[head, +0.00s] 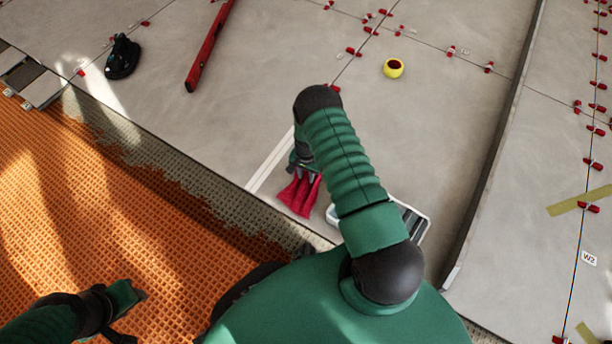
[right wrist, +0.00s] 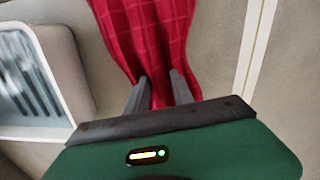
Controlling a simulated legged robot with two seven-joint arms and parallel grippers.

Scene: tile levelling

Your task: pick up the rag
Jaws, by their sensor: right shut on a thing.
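The rag (head: 299,194) is red with a faint grid pattern and hangs in folds below my right gripper (head: 306,170) in the head view. In the right wrist view the rag (right wrist: 148,40) is bunched between the two dark fingers of my right gripper (right wrist: 157,92), which is shut on it. I cannot tell whether its lower end touches the tiles. My left gripper (head: 125,295) is low at the left of the head view, over the orange mat, and its fingers do not show clearly.
A white-rimmed tray (head: 424,222) stands beside the rag, partly behind my right arm; it also shows in the wrist view (right wrist: 68,75).

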